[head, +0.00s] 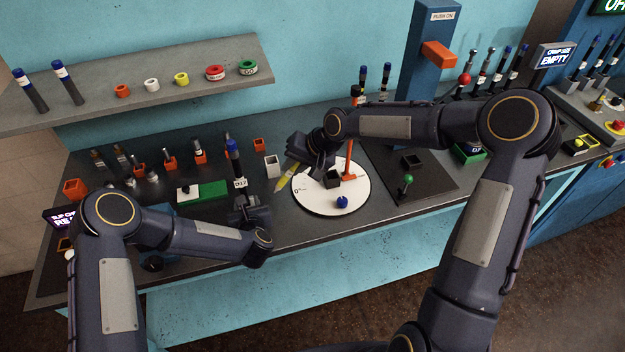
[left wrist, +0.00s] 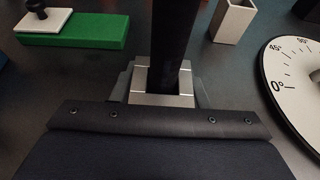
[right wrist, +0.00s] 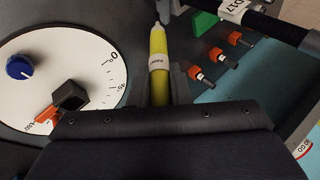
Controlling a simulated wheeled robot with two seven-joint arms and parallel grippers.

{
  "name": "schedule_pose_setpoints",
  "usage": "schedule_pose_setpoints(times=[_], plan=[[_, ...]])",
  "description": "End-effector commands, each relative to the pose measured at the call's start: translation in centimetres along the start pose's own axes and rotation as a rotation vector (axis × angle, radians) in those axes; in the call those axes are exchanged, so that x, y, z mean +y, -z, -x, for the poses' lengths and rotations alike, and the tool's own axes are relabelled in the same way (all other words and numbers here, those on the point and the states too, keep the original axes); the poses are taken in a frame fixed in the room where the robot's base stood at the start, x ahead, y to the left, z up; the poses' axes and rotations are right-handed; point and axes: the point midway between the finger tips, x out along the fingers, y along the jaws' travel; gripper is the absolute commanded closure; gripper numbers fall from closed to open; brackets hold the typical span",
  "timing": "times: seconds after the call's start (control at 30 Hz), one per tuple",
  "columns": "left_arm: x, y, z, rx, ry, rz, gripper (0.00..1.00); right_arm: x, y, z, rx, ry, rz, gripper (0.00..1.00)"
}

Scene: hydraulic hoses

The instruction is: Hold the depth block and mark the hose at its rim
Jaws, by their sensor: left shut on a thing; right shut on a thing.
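My left gripper (head: 246,203) is shut on a square grey metal depth block (left wrist: 162,100), low over the bench. A dark hose (left wrist: 174,40) stands upright in the block. In the head view the hose (head: 234,160) has a blue top end and a white D17 tag (head: 240,183). My right gripper (head: 300,163) is shut on a yellow paint pen (head: 287,178). In the right wrist view the pen (right wrist: 158,60) points its pale tip toward the hose side, apart from the tagged hose (right wrist: 262,22). Where the hose meets the block's rim is partly hidden in the head view.
A white angle dial (head: 318,206) with a black block and an orange pointer lies right of the hose. A pale open block (head: 272,166) stands behind. A green pad (head: 203,191) lies left. Several fittings line the back, under a shelf (head: 150,97).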

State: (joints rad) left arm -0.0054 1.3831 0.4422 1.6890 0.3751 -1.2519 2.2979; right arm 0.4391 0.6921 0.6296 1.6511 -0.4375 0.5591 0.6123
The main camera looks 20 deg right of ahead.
Motion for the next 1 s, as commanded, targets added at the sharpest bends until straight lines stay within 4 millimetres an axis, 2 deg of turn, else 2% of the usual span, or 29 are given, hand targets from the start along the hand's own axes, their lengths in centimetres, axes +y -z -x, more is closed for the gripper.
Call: schedule_pose_setpoints(times=[0.03, 0.17, 1.0], plan=[[0.0, 0.0, 0.0, 0.000, 0.001, 0.000, 0.84, -0.2, 0.7, -0.2, -0.001, 0.035, -0.037, 1.00], [0.0, 0.0, 0.0, 0.001, 0.001, 0.000, 0.84, -0.8, 1.2, -0.4, -0.003, 0.071, -0.068, 1.00], [0.0, 0.0, 0.0, 0.000, 0.001, 0.000, 0.84, -1.8, -0.9, -4.7, -0.004, 0.067, -0.063, 1.00]])
